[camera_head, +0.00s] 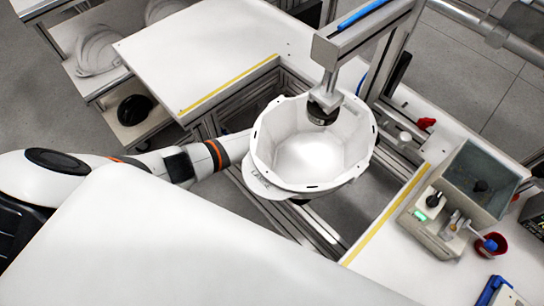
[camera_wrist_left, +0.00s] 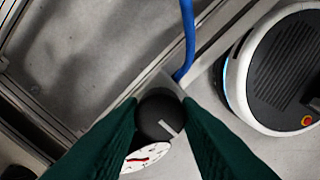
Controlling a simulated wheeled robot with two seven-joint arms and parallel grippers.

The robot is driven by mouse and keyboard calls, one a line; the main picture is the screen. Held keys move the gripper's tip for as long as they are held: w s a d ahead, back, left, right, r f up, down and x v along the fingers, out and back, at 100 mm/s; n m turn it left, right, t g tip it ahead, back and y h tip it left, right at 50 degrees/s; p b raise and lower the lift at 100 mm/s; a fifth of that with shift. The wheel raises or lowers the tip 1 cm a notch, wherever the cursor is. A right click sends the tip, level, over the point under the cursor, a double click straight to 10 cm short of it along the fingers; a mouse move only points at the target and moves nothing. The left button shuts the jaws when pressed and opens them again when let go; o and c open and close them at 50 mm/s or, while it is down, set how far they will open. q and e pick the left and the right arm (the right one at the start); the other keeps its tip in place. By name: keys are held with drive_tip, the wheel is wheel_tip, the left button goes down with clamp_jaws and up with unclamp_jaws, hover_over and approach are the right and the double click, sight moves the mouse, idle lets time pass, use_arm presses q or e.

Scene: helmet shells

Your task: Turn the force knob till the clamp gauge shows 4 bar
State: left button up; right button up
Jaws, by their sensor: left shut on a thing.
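In the left wrist view, the black force knob (camera_wrist_left: 158,116), with a white pointer line on its face, is between the green fingers of my left gripper (camera_wrist_left: 160,118). The gripper is shut on it. The white clamp gauge (camera_wrist_left: 146,158) shows just below the knob, with a red mark or needle; the fingers cover part of its dial and I cannot read its value. In the head view my left arm reaches in from the left, and its gripper, the knob and the gauge are hidden behind the white helmet shell (camera_head: 314,160). My right gripper is in neither view.
A clamp arm (camera_head: 350,45) reaches down with its dark pad (camera_head: 322,113) inside the shell. White tables (camera_head: 210,45) stand around the fixture. A grey device (camera_head: 435,225) stands on the right table. A blue hose (camera_wrist_left: 188,40) runs near the knob.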

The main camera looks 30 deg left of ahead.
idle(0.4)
use_arm(q)
drive_tip(key=o, duration=1)
drive_tip(key=shift+c, duration=0.2)
drive_tip(key=shift+r, duration=0.15)
wheel_tip(320, 180, up, 12)
drive_tip(key=p, duration=0.2)
drive_tip(key=shift+s, duration=0.1)
